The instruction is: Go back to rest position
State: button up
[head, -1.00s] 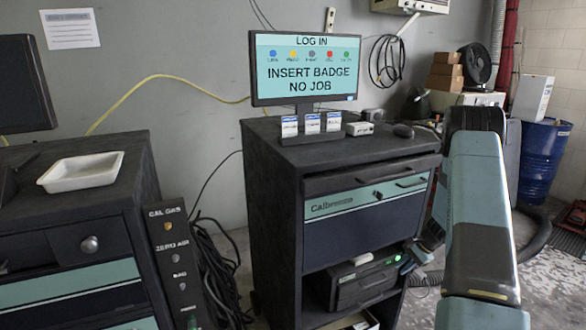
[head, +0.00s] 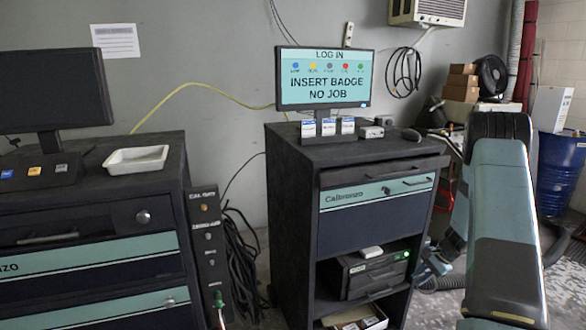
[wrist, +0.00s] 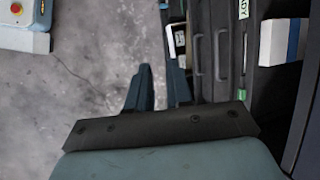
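My arm (head: 500,215) stands at the right of the head view, bent and reaching down beside the middle cabinet (head: 290,200). My gripper is low by that cabinet's right side, mostly hidden behind my arm in the head view. In the wrist view my gripper (wrist: 158,75) points away with its two dark fingers apart. Nothing shows between them but bare floor. Beside the right finger are the dark cabinet front and a light item with a dark band. I cannot tell whether the finger touches them.
A monitor (head: 324,78) reading "INSERT BADGE NO JOB" tops the middle cabinet. A lower shelf holds a dark unit (head: 372,272) with a green light. Left stands another cabinet (head: 90,250) with a white tray (head: 136,160). A blue drum (head: 560,172) stands at the right. Cables hang between the cabinets.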

jog(key=s+a+r+n+h, duration=0.1)
jog(key=s+a+r+n, duration=0.3)
jog(key=r, duration=0.7)
jog(key=s+a+r, duration=0.2)
jog(key=a+r, duration=0.3)
jog(key=r, duration=0.5)
jog(key=s+a+r+n+h, duration=0.15)
jog(key=s+a+r, duration=0.3)
jog(key=r, duration=0.65)
jog(key=s+a+r+n+t+h, duration=0.1)
jog(key=s+r, duration=0.3)
jog(key=s, duration=0.4)
jog(key=s+a+r+n+t+h, duration=0.1)
jog(key=s+a+r+n, duration=0.3)
jog(key=s, duration=0.5)
jog(key=s+a+r+n+t+h, duration=0.1)
jog(key=s+a+r+n+t, duration=0.1)
jog(key=s, duration=0.7)
notch_tip(320, 180, up, 3)
jog(key=shift+a+f, duration=0.1)
jog(key=shift+a, duration=0.5)
